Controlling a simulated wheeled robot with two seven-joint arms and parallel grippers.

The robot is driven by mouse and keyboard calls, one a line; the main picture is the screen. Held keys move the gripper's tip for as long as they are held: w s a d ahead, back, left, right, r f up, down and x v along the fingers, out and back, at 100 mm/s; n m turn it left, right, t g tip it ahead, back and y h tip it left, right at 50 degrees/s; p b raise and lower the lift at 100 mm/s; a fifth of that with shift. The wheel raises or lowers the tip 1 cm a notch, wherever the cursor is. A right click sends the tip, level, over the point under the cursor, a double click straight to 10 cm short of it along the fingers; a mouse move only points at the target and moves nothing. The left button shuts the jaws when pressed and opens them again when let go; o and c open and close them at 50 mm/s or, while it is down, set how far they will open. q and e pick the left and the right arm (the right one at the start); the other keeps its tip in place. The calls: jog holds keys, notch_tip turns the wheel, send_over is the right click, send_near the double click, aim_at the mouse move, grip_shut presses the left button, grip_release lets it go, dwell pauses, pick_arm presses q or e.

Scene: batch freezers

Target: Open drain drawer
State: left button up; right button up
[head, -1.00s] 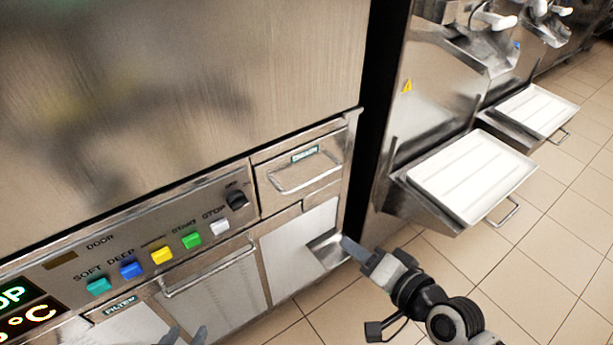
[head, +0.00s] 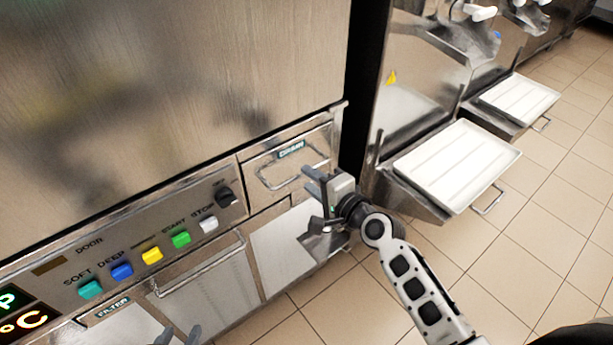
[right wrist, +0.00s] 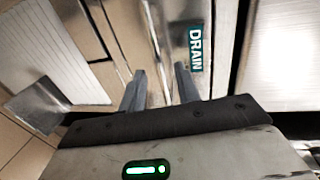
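The drain drawer (head: 262,162) is shut, flush in the front of the metal machine, with a teal DRAIN label and a bar handle (head: 270,187) in the head view. My right gripper (head: 313,183) is open just in front of the drawer's right part, by the right end of the handle. In the right wrist view its two fingers (right wrist: 160,88) are apart and point at the drawer front, beside the DRAIN label (right wrist: 196,48). I cannot tell whether they touch the handle. My left gripper (head: 178,337) shows only its tips at the bottom edge, apart.
Left of the drawer is a control panel with coloured buttons (head: 151,256) and a knob (head: 225,196). A small metal spout (head: 318,243) juts out under my right gripper. A neighbouring machine's white tray (head: 458,165) stands out at right.

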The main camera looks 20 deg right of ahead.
jog(key=shift+x, duration=1.2)
grip_shut()
jog(key=shift+s, duration=0.1)
